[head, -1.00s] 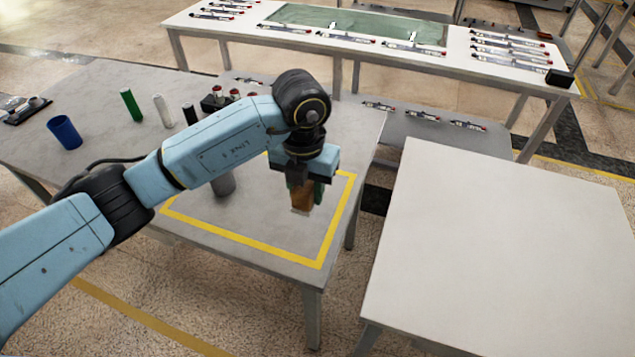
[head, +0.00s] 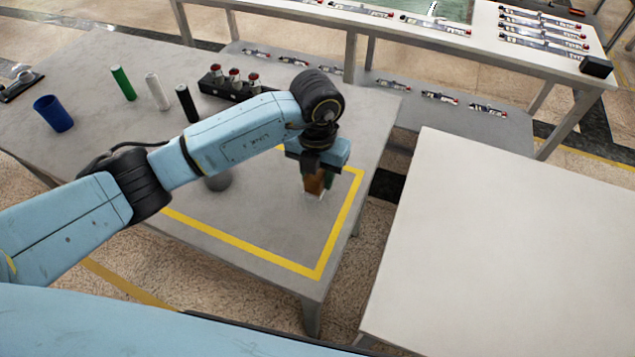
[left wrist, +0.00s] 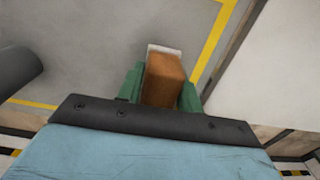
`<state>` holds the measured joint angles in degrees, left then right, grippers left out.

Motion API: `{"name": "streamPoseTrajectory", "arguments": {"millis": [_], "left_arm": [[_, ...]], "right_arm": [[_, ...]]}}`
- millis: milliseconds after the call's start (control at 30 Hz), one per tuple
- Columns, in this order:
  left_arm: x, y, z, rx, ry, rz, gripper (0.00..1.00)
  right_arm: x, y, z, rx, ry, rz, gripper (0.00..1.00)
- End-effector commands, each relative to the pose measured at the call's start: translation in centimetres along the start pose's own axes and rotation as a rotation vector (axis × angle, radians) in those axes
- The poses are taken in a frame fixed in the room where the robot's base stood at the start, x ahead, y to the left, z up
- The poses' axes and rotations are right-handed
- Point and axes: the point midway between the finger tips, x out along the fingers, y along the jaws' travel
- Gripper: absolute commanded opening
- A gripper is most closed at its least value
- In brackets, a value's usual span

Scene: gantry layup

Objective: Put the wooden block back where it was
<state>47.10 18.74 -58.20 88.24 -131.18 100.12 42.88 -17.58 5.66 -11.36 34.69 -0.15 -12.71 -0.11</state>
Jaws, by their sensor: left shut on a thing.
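The wooden block (head: 314,182) is brown with a pale lower end. My left gripper (head: 318,186) is shut on it, over the yellow-outlined area near the right end of the grey table. In the left wrist view the block (left wrist: 163,80) stands between the green fingers of the gripper (left wrist: 160,92). A pale patch shows at its far end. I cannot tell whether the block touches the table. My right gripper is in neither view.
Blue cup (head: 53,114), green (head: 123,83), white (head: 157,92) and black (head: 187,103) cylinders stand farther left. A white table (head: 500,250) to the right is bare.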

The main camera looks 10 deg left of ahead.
Motion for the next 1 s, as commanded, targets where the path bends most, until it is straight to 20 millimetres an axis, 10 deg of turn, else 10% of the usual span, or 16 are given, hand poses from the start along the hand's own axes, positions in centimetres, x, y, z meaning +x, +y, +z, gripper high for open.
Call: {"name": "streamPoseTrajectory", "arguments": {"millis": [567, 600, 733, 1000], "left_arm": [[3.5, 0.0, 0.0, 0.000, 0.001, 0.000, 0.14], [3.4, 0.0, -0.1, 0.000, 0.001, 0.000, 0.41], [3.4, 0.0, -0.1, 0.000, 0.001, 0.000, 0.58], [3.3, 0.0, -0.1, 0.000, 0.001, 0.000, 0.58]], "right_arm": [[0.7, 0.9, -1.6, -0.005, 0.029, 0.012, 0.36], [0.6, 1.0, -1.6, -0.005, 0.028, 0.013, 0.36], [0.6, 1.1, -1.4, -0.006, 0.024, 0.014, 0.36], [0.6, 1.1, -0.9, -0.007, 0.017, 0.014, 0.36]]}}
